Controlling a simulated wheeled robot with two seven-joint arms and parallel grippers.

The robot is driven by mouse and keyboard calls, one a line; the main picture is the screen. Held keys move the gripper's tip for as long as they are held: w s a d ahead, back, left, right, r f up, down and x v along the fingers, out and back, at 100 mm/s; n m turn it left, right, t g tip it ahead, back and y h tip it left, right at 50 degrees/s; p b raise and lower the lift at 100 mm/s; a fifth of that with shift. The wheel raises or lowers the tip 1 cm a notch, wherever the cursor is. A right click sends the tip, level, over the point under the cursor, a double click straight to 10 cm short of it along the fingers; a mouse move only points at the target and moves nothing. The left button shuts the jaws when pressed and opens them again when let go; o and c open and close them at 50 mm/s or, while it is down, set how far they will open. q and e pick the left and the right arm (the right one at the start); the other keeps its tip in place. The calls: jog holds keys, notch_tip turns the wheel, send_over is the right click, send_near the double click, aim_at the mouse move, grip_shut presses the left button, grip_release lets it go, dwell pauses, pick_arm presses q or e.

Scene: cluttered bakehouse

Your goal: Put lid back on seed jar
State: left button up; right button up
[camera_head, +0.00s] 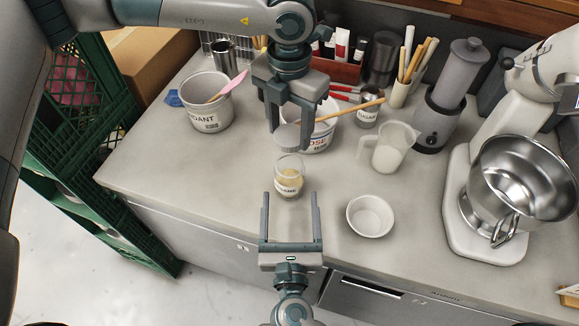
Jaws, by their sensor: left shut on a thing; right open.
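The seed jar (289,179) is a small clear glass jar with tan contents and a dark label, standing upright near the counter's front edge. My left gripper (288,128) is shut on a round grey lid (287,138), held above the jar's mouth. The lid looks slightly behind or over the opening; the exact gap is hard to tell. My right gripper (291,222) is open and empty, just in front of the jar, its fingers to either side at the counter edge.
A white tub (322,137) stands close behind the jar. A white ramekin (370,216) is to the right, with a measuring jug (389,148) beyond it. A steel mixer bowl (523,178) is at far right. A large pot (207,112) is at left; the counter's left front is clear.

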pick_arm(q)
jog(key=shift+s+r, duration=0.3)
jog(key=shift+s, duration=0.25)
pick_arm(e)
jog(key=shift+s+r, duration=0.2)
jog(key=shift+s, duration=0.25)
pick_arm(q)
jog(key=shift+w+f, duration=0.15)
jog(key=shift+w, duration=0.15)
pick_arm(e)
jog(key=shift+w+f, duration=0.1)
jog(key=shift+w, duration=0.35)
pick_arm(q)
jog(key=shift+s, duration=0.1)
pick_arm(e)
jog(key=w, duration=1.1)
jog(key=shift+w, duration=0.25)
jog(key=c, duration=1.6)
pick_arm(q)
send_over(290, 155)
jog(key=s, duration=0.3)
jog(key=shift+w+f, duration=0.15)
jog(key=shift+f, duration=2.3)
jog(key=shift+f, duration=0.9)
jog(key=shift+f, duration=0.6)
